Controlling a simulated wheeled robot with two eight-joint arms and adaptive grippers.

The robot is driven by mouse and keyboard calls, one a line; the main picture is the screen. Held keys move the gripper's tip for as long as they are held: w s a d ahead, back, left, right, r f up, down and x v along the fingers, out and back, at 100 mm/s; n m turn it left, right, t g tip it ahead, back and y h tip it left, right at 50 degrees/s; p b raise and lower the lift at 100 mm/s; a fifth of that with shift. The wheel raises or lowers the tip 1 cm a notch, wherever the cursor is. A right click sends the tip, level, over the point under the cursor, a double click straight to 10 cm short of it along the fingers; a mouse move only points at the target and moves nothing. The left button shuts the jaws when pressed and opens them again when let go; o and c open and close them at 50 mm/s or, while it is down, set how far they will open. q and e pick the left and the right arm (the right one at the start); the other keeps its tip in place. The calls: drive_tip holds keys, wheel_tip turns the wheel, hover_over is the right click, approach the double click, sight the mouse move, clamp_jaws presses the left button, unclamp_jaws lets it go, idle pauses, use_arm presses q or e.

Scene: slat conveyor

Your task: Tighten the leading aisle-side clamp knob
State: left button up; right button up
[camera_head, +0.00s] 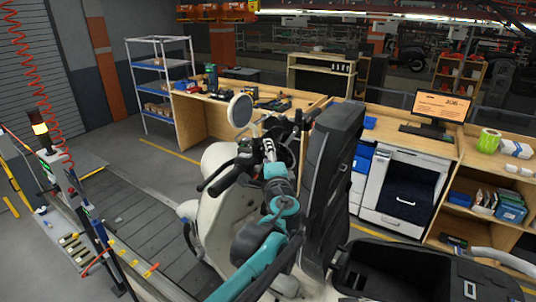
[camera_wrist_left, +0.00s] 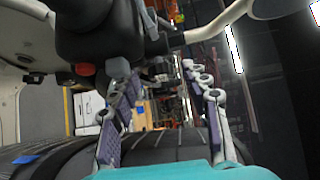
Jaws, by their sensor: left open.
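A cream scooter (camera_head: 221,251) stands on the slat conveyor (camera_head: 130,212) in the head view. I cannot make out the clamp or its knob in either view. My left gripper (camera_head: 268,150) is at the end of the teal and black arm, by the handlebar. In the left wrist view the two fingers of the left gripper (camera_wrist_left: 163,90) stand apart with nothing held between them. A black handlebar control (camera_wrist_left: 95,30) with a small red part (camera_wrist_left: 85,69) is close above the left finger. My right gripper is not in view.
Wooden benches (camera_head: 210,130) line the back.

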use_arm(q)
drive_tip(key=shift+s+a+r, duration=0.1)
clamp_jaws()
drive_tip(key=shift+w+f+n+t+y+b, duration=0.1)
drive_tip(key=shift+f+n+t+y+b, duration=0.25)
drive_tip(key=shift+n+t+b, duration=0.8)
drive_tip(key=shift+w+f+n+t+y+b, duration=0.1)
drive_tip(key=shift+n+t+y+b, duration=0.55)
drive_tip(key=shift+b, duration=0.95)
drive_tip(key=shift+f+n+t+y+b, duration=0.25)
drive_tip(key=shift+n+t+b, duration=0.45)
drive_tip(key=shift+n+b, duration=0.55)
unclamp_jaws()
